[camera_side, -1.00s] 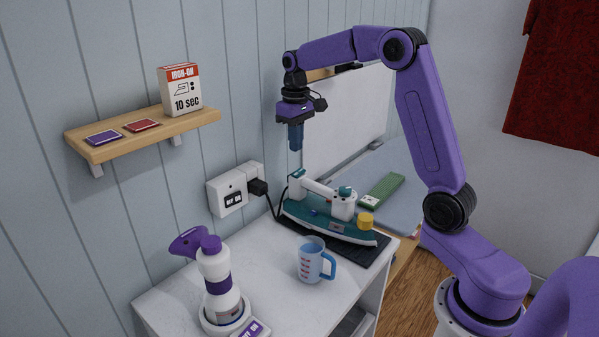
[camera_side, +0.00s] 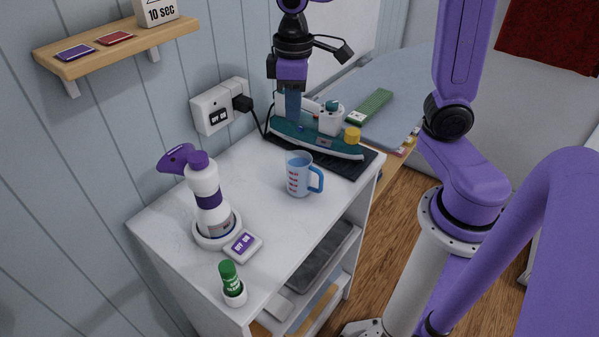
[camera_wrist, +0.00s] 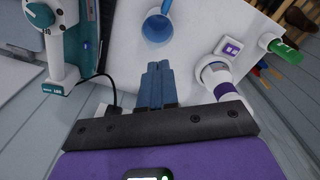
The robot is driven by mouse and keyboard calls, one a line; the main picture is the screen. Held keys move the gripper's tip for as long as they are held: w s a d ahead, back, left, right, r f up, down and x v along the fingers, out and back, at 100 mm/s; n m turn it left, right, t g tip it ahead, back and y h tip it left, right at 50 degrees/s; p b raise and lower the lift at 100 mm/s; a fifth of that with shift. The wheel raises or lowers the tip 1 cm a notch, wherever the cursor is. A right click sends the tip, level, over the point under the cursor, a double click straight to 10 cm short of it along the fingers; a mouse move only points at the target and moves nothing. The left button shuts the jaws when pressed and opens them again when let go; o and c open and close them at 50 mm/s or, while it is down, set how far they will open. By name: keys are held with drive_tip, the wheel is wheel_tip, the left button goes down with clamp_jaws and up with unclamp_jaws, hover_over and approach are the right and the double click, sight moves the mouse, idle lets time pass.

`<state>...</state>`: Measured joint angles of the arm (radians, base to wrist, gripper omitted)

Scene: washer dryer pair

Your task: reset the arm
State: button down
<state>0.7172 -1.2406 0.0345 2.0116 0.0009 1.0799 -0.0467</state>
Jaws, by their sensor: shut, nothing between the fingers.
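My gripper (camera_side: 292,107) points down with its blue fingers together and nothing between them. In the side view the fingers are in front of the left part of the teal and white iron (camera_side: 320,135); I cannot tell whether they touch it. The wrist view shows the shut fingers (camera_wrist: 159,82) at the centre, with the iron (camera_wrist: 62,45) at the left, apart from them. My purple arm stands at the right of the side view.
On the white cart top (camera_side: 262,190) stand a measuring cup (camera_side: 299,175), a purple and white steamer bottle (camera_side: 205,190), an on/off switch box (camera_side: 243,246) and a green-capped bottle (camera_side: 231,283). An outlet (camera_side: 220,107) and shelf (camera_side: 115,48) are on the wall. The cart's front middle is clear.

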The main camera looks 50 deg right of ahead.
drive_tip(key=s+f+n, duration=0.2)
drive_tip(key=s+n, duration=0.1)
drive_tip(key=s, duration=0.6)
drive_tip(key=s+f+n, duration=0.2)
drive_tip(key=s+n, duration=0.1)
drive_tip(key=s, duration=0.7)
drive_tip(key=shift+d, duration=0.2)
idle(0.3)
